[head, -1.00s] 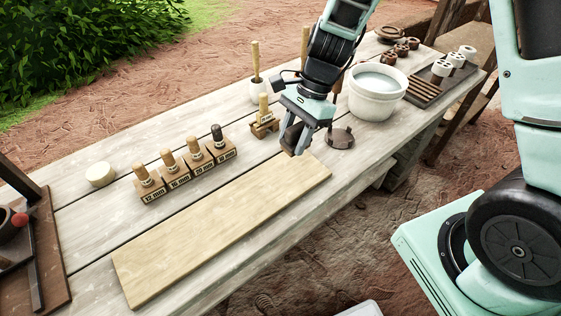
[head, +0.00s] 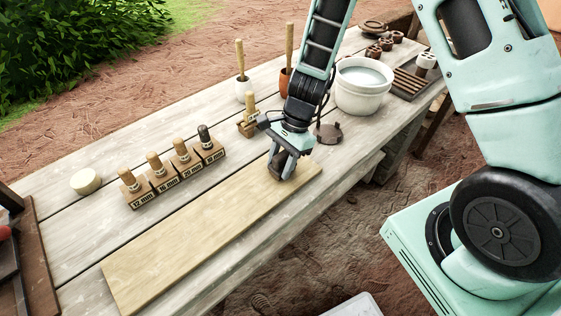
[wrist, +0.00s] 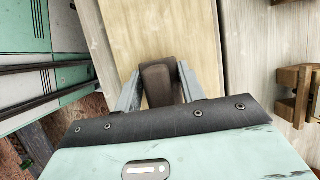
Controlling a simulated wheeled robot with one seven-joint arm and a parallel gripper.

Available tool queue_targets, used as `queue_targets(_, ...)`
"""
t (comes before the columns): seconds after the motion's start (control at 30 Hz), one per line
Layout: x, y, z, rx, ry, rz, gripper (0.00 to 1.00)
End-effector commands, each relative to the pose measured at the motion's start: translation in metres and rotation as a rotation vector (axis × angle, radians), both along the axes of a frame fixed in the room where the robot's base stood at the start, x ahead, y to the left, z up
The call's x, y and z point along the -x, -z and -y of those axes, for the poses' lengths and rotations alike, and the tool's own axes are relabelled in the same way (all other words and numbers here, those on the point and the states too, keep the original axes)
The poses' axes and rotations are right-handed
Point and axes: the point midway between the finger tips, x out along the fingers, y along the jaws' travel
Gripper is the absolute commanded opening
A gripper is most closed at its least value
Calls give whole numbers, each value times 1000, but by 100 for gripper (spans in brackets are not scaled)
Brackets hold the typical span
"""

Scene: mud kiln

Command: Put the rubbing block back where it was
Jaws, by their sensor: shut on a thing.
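The rubbing block appears to be the dark brown rounded block between my gripper's fingers (wrist: 158,88), seen from above in the wrist view. My gripper (head: 284,168) is shut on the block, with a finger on each side. In the head view it is low over the far right end of the pale wooden board (head: 190,222), and the block is mostly hidden by the fingers. The board also shows in the wrist view (wrist: 135,25), under the block. I cannot tell whether the block touches the board.
Behind the board stand several labelled wooden blocks with handles (head: 170,180) and a small wooden stand (head: 248,126). A dark round piece (head: 330,132) and a white water bowl (head: 360,95) are to the right. A cream disc (head: 86,181) lies left. Most of the board is bare.

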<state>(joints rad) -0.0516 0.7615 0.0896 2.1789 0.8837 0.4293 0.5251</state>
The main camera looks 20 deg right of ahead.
Motion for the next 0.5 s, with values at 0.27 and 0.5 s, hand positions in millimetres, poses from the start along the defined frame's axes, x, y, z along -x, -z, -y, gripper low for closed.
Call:
queue_targets(0.27,0,3,0,0,0,0,59)
queue_targets(0.5,0,3,0,0,1,-1,61)
